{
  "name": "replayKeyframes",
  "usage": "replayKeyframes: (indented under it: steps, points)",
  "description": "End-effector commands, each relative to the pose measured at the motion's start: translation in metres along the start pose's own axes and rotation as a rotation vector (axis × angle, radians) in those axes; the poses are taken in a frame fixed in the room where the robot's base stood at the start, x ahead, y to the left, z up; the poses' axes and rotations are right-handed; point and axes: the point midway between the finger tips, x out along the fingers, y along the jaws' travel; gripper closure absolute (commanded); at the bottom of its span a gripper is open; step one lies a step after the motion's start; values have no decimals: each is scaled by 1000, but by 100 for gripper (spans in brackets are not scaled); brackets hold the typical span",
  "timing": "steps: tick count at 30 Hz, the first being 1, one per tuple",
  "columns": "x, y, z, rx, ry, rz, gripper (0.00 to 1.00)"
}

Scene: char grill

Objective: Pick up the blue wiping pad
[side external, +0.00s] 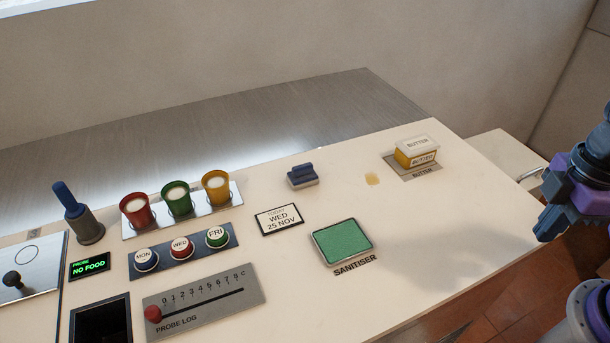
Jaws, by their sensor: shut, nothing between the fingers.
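The blue wiping pad (302,175) lies on the cream counter toward the back middle. It has a dark blue top with a raised grip and a pale underside. It stands alone, with nothing touching it.
A yellow-brown stain (372,179) lies right of the pad, then a butter block (416,151) on its plate. In front are a date card (279,219) and a green sanitiser tray (343,240). Coloured cups (177,198) stand left. The counter's front right is clear.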

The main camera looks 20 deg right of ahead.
Motion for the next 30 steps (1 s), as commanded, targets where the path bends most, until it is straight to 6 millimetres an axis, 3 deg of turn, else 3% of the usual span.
replayKeyframes:
  steps: [7, 14, 24, 26, 30]
  points:
    - [0, 0, 0, 0, 0, 0, 100]
    - [0, 0, 0, 0, 0, 0, 25]
    - [-1, 1, -3, -2, 0, 0, 23]
    - [-3, 3, -11, -7, -1, 0, 23]
    - [-15, 16, -47, -36, -2, 1, 23]
